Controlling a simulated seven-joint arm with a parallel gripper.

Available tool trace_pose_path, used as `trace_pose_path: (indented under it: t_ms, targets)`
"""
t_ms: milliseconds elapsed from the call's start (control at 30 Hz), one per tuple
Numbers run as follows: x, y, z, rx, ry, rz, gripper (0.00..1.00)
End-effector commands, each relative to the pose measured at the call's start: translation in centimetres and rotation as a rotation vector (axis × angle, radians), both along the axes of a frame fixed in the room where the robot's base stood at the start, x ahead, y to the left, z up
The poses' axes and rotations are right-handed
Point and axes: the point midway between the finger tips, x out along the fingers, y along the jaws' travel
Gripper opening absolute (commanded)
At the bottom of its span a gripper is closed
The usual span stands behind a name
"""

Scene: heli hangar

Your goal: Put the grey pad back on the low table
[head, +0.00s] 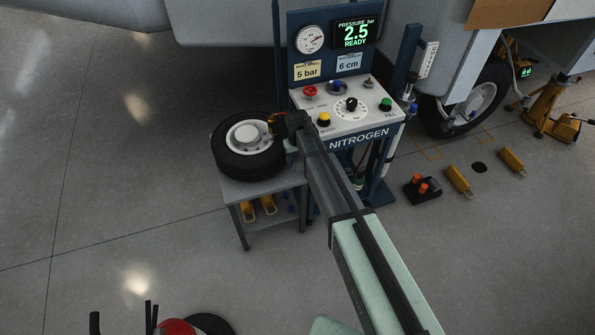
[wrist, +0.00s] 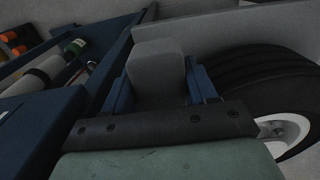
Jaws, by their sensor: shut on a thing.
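The low table (head: 232,188) stands left of the nitrogen cart, with a wheel lying on its top. In the wrist view the gripper (wrist: 160,85) is shut on the grey pad (wrist: 158,58), a blocky grey piece between two blue jaws. The pad's lower part is hidden by my dark wrist plate.
The black tyre with a pale hub (head: 235,160) takes up most of the tabletop and shows at right in the wrist view (wrist: 265,85). The nitrogen cart (head: 360,140) stands close on the right. Yellow chocks (head: 268,205) sit on the lower shelf. Floor left of the table is clear.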

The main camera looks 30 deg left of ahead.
Motion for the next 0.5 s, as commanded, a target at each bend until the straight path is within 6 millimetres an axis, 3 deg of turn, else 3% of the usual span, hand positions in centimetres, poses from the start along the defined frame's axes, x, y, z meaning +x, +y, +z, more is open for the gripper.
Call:
trace_pose_path:
  t_ms: [133,500]
  targets:
    - [0.0,0.0,-2.2,-0.001,0.001,0.0,0.28]
    - [0.0,0.0,-4.6,-0.001,0.001,0.0,0.28]
